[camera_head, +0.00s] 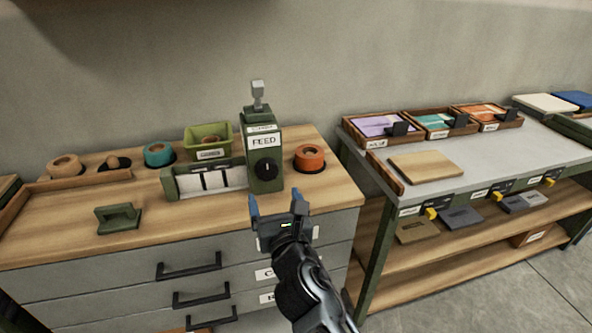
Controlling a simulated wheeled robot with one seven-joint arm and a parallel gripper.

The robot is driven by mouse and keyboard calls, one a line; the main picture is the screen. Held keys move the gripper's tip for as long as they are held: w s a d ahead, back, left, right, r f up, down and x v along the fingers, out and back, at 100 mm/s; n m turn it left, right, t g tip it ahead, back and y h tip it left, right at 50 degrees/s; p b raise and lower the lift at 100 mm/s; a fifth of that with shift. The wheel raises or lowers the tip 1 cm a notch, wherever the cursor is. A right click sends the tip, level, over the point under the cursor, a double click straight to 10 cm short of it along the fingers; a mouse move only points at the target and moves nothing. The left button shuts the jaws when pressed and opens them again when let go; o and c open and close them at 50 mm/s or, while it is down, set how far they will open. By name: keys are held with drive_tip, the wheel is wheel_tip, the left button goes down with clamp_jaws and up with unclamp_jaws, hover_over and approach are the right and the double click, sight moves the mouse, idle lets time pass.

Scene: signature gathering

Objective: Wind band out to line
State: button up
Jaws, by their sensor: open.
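A green device labelled "FEED" (264,160) stands upright on the wooden-topped cabinet, with a dark round knob (264,169) on its front and a grey handle (258,95) on top. To its left a low green frame holds a white band (215,180) crossed by dark vertical lines. My gripper (276,200) is open and empty in front of the device, near the cabinet's front edge, and appears apart from the knob. Its two blue-tipped fingers point up and away from me. Which dark line is the task's line, I cannot tell.
An orange roll (310,157), a teal roll (159,153), a tan roll (66,166) and a green bin (207,139) stand along the back. A grey table (500,155) with trays stands right. The cabinet's front middle is clear.

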sight(268, 173)
drive_tip(key=shift+r+b+x, duration=0.2)
drive_tip(key=shift+b+x, duration=0.7)
drive_tip(key=shift+x, duration=3.25)
drive_tip(key=shift+d, duration=0.15)
drive_tip(key=shift+c, duration=0.3)
drive_tip(key=c, duration=1)
